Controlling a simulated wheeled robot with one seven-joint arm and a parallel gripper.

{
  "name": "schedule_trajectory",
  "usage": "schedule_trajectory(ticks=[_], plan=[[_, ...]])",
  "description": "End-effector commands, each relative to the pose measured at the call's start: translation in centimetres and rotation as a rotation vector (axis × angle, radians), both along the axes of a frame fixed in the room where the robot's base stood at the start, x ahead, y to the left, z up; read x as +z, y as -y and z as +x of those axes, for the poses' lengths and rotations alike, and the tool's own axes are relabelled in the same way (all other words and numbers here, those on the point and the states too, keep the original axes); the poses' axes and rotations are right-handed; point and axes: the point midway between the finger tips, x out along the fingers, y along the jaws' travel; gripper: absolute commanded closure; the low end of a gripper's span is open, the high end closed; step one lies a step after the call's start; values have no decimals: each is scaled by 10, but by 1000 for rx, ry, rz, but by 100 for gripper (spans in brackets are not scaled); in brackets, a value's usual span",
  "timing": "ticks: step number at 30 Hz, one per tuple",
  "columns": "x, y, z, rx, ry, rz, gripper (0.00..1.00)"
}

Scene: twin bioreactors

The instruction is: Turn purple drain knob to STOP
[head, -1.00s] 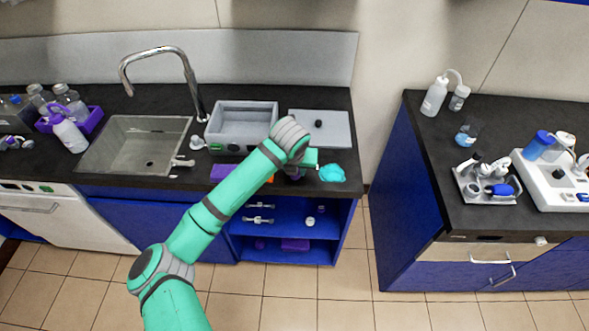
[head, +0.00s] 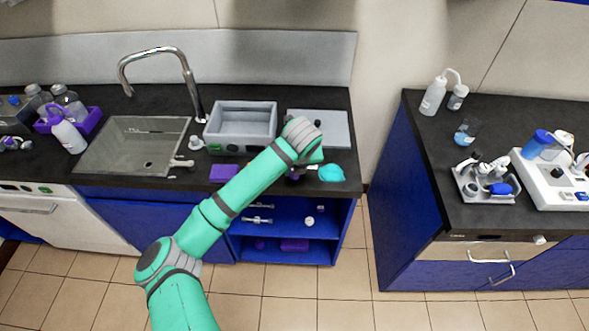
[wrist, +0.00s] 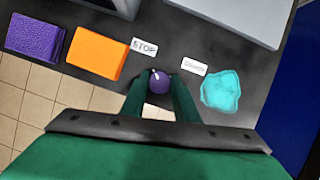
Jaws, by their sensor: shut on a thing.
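The purple drain knob (wrist: 160,82) sits at the counter's front edge, between my two gripper fingers in the wrist view. My gripper (wrist: 160,90) is shut on it. A small white mark on the knob's top lies toward its upper left side. A white STOP label (wrist: 144,46) is just above and left of the knob. A second white label (wrist: 194,66), its text too small to read surely, is to the right. In the head view my wrist mostly hides the knob.
Orange (wrist: 97,53) and purple (wrist: 35,37) sponges lie left of the knob. A crumpled turquoise cloth (wrist: 221,90) lies close on the right. Behind stand a grey basin (head: 241,128) and a flat grey plate (head: 335,129). The sink (head: 130,147) is further left.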

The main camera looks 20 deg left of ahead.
Motion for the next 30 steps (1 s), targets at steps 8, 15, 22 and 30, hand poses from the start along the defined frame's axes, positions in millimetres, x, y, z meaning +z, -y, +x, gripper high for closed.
schedule_trajectory(ticks=[8,15,22,30], plan=[[0,0,0,0,1,0,54],[3,0,-1,0,1,0,54],[32,5,-11,-2,3,3,54],[77,14,-27,-2,3,3,54]])
